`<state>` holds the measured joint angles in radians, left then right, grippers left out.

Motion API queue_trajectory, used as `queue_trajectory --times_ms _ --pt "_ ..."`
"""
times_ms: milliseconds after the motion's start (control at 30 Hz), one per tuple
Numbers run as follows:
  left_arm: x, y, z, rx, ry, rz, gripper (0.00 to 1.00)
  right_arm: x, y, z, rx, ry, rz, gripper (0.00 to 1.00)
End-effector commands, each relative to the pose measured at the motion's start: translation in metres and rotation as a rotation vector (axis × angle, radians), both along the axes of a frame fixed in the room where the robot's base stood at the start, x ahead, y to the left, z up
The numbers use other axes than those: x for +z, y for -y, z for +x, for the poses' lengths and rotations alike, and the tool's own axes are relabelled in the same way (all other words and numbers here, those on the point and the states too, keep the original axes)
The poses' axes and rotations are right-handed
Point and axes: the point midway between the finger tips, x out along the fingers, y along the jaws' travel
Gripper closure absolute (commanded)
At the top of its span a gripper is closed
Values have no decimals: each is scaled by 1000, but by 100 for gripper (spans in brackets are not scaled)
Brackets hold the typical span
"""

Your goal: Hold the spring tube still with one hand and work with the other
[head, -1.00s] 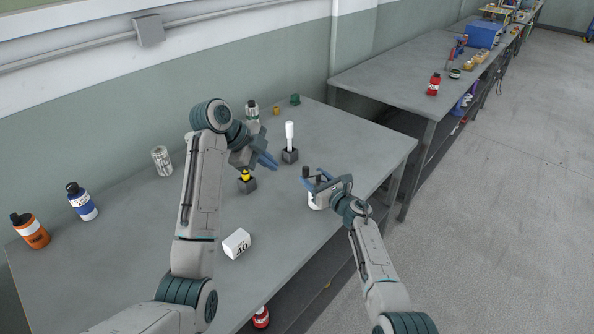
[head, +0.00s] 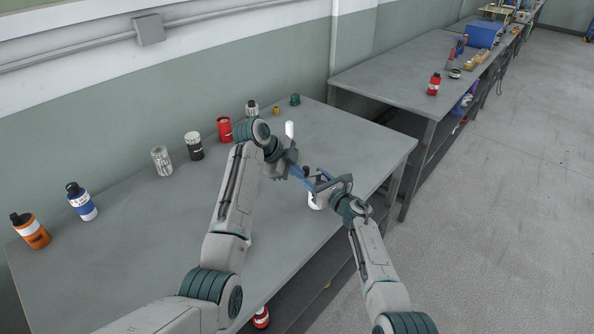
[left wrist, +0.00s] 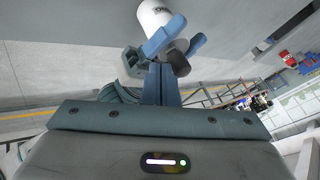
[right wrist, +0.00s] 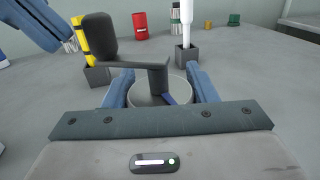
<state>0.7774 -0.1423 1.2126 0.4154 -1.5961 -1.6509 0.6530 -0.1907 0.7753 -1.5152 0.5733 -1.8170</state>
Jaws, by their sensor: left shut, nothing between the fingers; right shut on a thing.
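The spring tube (head: 314,202), a white cylinder with a dark crank on top, stands near the table's front edge. My right gripper (head: 318,185) is shut around its upper part. In the right wrist view, the round grey top (right wrist: 180,84) sits between the blue fingers. The crank (right wrist: 135,65) has a black knob that points up and to the left. My left gripper (head: 303,175) is shut and empty, just left of the crank; I cannot tell whether it touches. In the left wrist view, the white tube (left wrist: 152,18) is just beyond the fingers.
A white rod (right wrist: 187,12) and a yellow item (right wrist: 80,40) stand in dark blocks behind the tube. A red can (head: 224,129), a black-and-white can (head: 194,146) and several bottles line the wall side. The table's front left is clear.

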Motion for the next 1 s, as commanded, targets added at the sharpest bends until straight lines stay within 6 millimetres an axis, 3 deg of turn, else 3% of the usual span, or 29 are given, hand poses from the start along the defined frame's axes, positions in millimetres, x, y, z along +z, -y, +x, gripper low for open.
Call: queue_trajectory --times_ms 1000 --pt "0 -3 10 -93 -1 3 100 -1 0 0 0 -1 -1 75"
